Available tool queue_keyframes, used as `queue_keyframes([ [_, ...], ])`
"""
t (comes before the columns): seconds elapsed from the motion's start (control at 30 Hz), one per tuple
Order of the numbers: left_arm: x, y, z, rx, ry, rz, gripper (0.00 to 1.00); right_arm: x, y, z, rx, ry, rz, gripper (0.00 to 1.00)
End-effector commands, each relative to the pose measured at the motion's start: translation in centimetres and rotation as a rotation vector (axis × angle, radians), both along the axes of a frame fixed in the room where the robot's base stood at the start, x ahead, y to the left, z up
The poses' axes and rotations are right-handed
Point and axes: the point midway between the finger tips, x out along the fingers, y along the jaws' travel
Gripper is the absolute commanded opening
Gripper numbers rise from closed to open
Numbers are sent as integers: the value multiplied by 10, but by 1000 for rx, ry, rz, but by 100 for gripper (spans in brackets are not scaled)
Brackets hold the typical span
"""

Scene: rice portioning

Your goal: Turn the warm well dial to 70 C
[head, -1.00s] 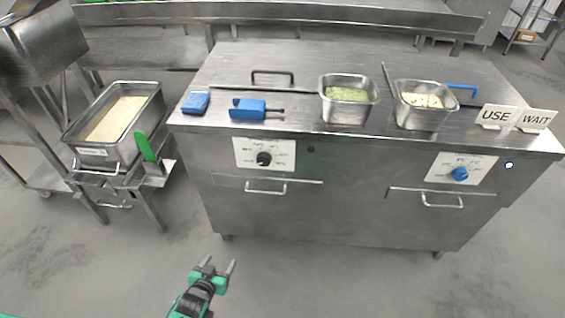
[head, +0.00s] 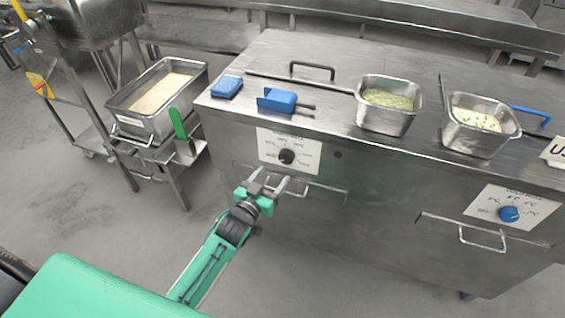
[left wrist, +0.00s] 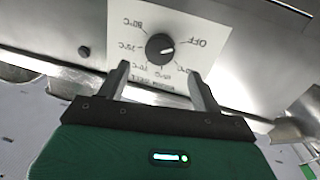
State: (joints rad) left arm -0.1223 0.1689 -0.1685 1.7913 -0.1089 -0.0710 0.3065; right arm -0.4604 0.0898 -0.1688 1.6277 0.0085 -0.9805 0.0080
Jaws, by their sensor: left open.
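A black dial (head: 287,157) sits on a white marked plate (head: 304,146) on the left front of the steel counter. In the left wrist view the dial (left wrist: 159,47) is a round black knob with temperature marks and OFF around it; some marks are too small or hidden to read. A blue dial (head: 509,214) is on a second plate at the right front. My left gripper (head: 268,186) is open and empty, just below the black dial's plate. In the left wrist view its fingers (left wrist: 157,82) point at the dial, apart from it. My right gripper is not in view.
A drawer handle (head: 315,188) sits beside my left gripper, under the black dial. On the counter top stand a tub of green food (head: 385,122), a tub of pale food (head: 480,142) and a blue tool (head: 279,101). A pan of rice (head: 150,122) stands at left.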

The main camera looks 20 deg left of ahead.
Motion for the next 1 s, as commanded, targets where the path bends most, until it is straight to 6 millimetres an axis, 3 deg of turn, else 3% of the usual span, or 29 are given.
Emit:
queue_keyframes([
  [0.2,38,-7,1,0,-1,0,67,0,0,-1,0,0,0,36],
  [0.4,60,-11,0,0,0,0,67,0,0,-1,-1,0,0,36],
  [0.83,68,-13,0,0,1,0,67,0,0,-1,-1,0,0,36],
  [1.0,68,-13,0,0,1,0,35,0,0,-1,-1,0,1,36],
])
